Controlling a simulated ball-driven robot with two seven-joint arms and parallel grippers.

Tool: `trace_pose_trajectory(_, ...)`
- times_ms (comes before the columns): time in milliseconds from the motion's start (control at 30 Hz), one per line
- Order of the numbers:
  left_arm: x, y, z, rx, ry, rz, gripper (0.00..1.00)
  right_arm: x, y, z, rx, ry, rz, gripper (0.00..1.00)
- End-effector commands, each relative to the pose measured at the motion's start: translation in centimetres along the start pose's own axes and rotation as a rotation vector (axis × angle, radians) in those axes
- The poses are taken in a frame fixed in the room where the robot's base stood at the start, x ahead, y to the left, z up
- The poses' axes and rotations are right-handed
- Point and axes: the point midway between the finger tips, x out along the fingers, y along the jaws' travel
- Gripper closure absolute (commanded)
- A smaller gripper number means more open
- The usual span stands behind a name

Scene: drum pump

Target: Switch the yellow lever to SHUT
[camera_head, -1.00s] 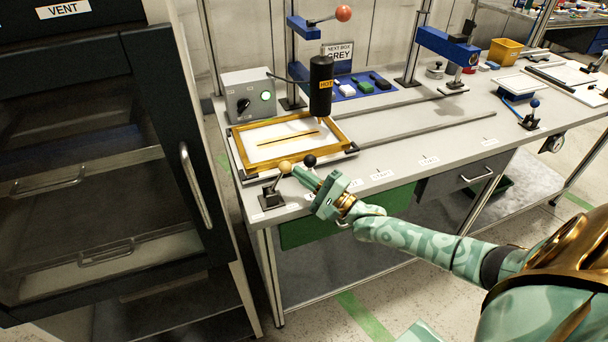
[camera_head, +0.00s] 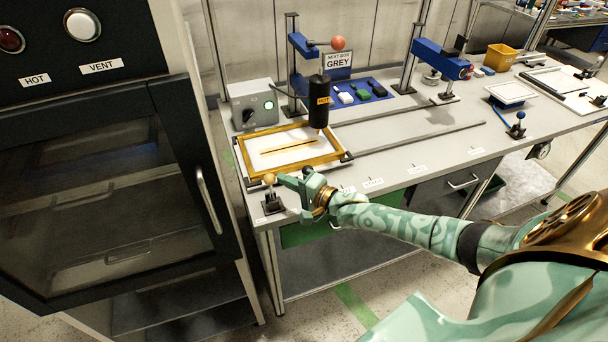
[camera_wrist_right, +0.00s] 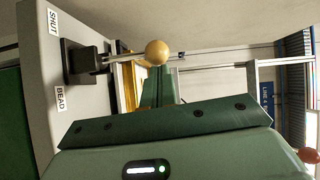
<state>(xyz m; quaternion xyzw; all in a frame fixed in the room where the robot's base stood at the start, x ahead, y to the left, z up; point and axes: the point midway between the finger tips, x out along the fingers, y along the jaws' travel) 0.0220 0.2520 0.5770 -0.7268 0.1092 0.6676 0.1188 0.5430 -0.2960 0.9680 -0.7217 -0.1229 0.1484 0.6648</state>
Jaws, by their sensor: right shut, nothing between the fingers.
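The yellow lever has a round tan-yellow knob (camera_head: 269,179) on a short stem above a black base (camera_head: 270,203), at the bench's front left corner. It stands near upright. In the right wrist view, the knob (camera_wrist_right: 157,52) and stem lie between a SHUT label (camera_wrist_right: 53,21) and a BEAD label (camera_wrist_right: 61,98), leaning slightly to the SHUT side. My right gripper (camera_head: 281,181) is shut and empty, its tips close to the right side of the knob. I cannot tell whether they touch. My left gripper is out of view.
A wooden frame (camera_head: 335,157) lies behind the lever, with a black HOT tool (camera_head: 319,104) over it. A grey control box (camera_head: 254,104) stands at the back left. A dark cabinet (camera_head: 178,125) with a handle borders the bench on the left.

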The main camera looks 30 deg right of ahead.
Motion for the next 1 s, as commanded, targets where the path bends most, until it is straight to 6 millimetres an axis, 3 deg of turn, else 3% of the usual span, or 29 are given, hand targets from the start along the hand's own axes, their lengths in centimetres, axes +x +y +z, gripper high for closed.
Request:
trace_pose_trajectory(33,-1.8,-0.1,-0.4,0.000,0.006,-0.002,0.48,0.2,-1.3,0.3,-0.034,0.000,0.022,1.00)
trace_pose_trajectory(100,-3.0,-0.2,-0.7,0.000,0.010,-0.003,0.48,0.6,-1.5,0.8,-0.086,0.000,0.059,1.00)
trace_pose_trajectory(400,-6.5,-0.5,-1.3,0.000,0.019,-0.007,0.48,1.9,-1.6,2.6,-0.284,0.000,0.205,1.00)
trace_pose_trajectory(1000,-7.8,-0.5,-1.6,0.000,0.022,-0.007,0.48,3.0,-1.2,4.2,-0.337,0.000,0.242,1.00)
